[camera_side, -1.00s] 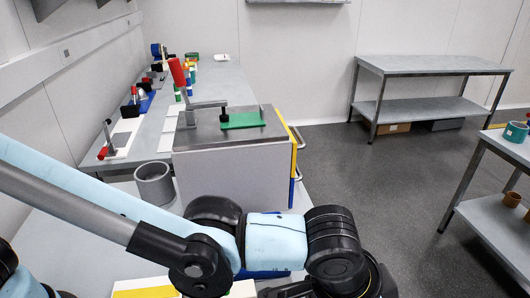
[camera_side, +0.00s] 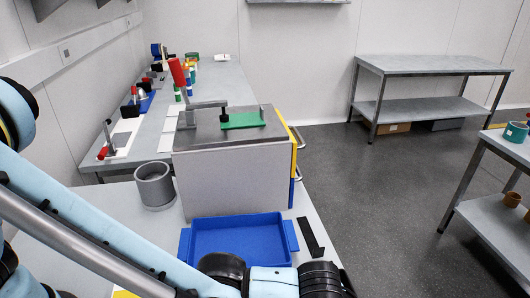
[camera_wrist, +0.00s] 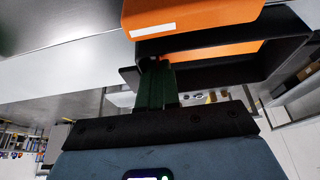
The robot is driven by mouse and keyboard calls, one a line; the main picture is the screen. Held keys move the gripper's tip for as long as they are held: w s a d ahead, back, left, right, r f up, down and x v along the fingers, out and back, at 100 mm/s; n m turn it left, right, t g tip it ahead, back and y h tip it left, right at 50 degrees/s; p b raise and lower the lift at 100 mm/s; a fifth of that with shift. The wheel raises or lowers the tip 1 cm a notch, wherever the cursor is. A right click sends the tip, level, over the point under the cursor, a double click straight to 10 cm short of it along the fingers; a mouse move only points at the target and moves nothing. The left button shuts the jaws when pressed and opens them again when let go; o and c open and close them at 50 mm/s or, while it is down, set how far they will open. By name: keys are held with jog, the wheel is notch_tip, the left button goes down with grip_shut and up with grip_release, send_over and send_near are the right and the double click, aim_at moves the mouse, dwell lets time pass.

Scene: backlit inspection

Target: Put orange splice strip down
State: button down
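In the wrist view, my gripper (camera_wrist: 157,82) has its green fingers close together in the middle of a dark bar. The fingertips meet a black frame right beside an orange piece (camera_wrist: 190,14), which I take for the splice strip. The orange piece is large at the top of the view, with a white mark on its edge; more orange shows inside the black frame. The fingers look shut on this assembly, but the exact contact is hidden. In the side view, neither my gripper nor the orange piece shows.
A black strip (camera_side: 311,237) lies right of the tray. A grey cup (camera_side: 154,186) stands to its left.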

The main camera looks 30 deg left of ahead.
jog(key=shift+f, duration=0.15)
jog(key=c, duration=1.6)
grip_release()
jog(key=shift+c, duration=0.2)
jog(key=v, duration=1.2)
jog(key=w+a+r+n+t, duration=0.15)
jog(key=w+a, duration=0.25)
jog(key=a, duration=0.6)
jog(key=w+a+r+n, duration=0.2)
jog(key=w+a+n, duration=0.1)
jog(key=a, duration=0.6)
jog(key=s+a+f+n+t+y, duration=0.1)
jog(key=a+n, duration=0.1)
jog(key=a, duration=0.7)
jog(key=s+a+f+n+t+y, duration=0.1)
jog(key=a+n+y, duration=0.1)
jog(key=a, duration=0.7)
jog(key=shift+s+a, duration=0.15)
jog(key=shift+s, duration=0.25)
